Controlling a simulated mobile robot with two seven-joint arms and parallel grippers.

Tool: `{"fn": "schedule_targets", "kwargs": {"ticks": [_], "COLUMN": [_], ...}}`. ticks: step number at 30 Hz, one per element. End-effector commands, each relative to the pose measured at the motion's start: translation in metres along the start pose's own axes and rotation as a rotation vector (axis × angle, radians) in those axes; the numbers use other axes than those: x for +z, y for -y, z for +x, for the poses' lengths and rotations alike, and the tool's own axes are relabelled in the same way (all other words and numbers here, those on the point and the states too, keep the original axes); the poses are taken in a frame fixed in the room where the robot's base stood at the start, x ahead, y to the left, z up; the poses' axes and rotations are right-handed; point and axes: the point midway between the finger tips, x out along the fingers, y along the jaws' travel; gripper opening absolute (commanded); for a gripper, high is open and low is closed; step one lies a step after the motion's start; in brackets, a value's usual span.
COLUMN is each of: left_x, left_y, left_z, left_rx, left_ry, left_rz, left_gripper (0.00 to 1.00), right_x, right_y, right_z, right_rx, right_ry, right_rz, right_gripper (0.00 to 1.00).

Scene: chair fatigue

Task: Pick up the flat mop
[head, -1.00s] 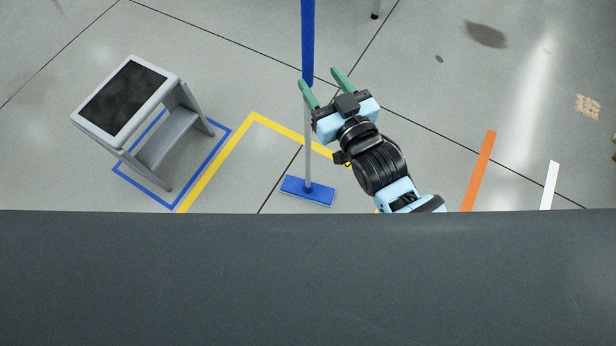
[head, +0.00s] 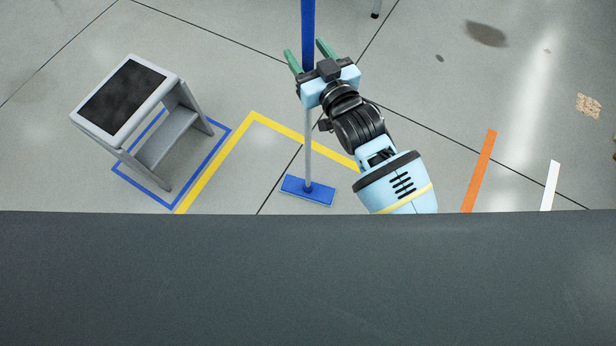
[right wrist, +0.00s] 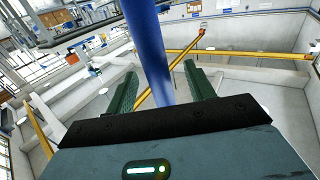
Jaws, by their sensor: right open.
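The flat mop has a blue flat head (head: 307,190) on the floor, and its pole stands up from it, grey below and blue above (head: 308,22). My right gripper (head: 305,50) is open, with its green fingers on either side of the blue part of the pole in the head view. In the right wrist view the blue pole (right wrist: 150,50) rises between the two open green fingers (right wrist: 160,88), with gaps to both. The part of the pole at the gripper body is hidden in the head view. My left gripper is not in view.
A grey step stool (head: 165,125) with a black top stands at the left inside a blue floor outline. Yellow tape (head: 225,150), an orange strip (head: 479,170) and a white strip (head: 550,185) mark the floor. The floor around the mop is clear.

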Motion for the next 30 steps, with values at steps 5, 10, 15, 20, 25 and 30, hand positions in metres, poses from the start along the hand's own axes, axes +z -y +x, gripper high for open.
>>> {"fn": "schedule_targets", "kwargs": {"ticks": [5,10,15,20,25,30], "left_x": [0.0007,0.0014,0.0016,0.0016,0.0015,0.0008], "left_y": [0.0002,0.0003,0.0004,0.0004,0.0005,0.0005], "left_z": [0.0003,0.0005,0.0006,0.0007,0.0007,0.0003], "left_rx": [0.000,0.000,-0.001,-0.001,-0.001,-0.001], "left_ry": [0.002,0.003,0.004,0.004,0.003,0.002], "left_rz": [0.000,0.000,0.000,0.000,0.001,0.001], "left_gripper": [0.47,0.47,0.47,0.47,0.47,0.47], "right_x": [-0.0001,-0.0001,-0.0001,-0.0033,-0.0033,-0.0072], "right_y": [-0.0001,-0.0002,-0.0003,-0.0003,-0.0004,-0.0003], "right_z": [0.0001,-0.0001,-0.0002,0.0003,0.0003,0.0004], "right_rx": [0.000,0.000,0.000,0.000,0.000,0.000], "right_ry": [0.000,0.000,0.000,-0.008,-0.008,-0.009], "right_rz": [0.000,0.000,0.000,0.000,0.000,-0.001], "right_gripper": [0.54,0.33,0.10,0.00,0.00,0.00]}}
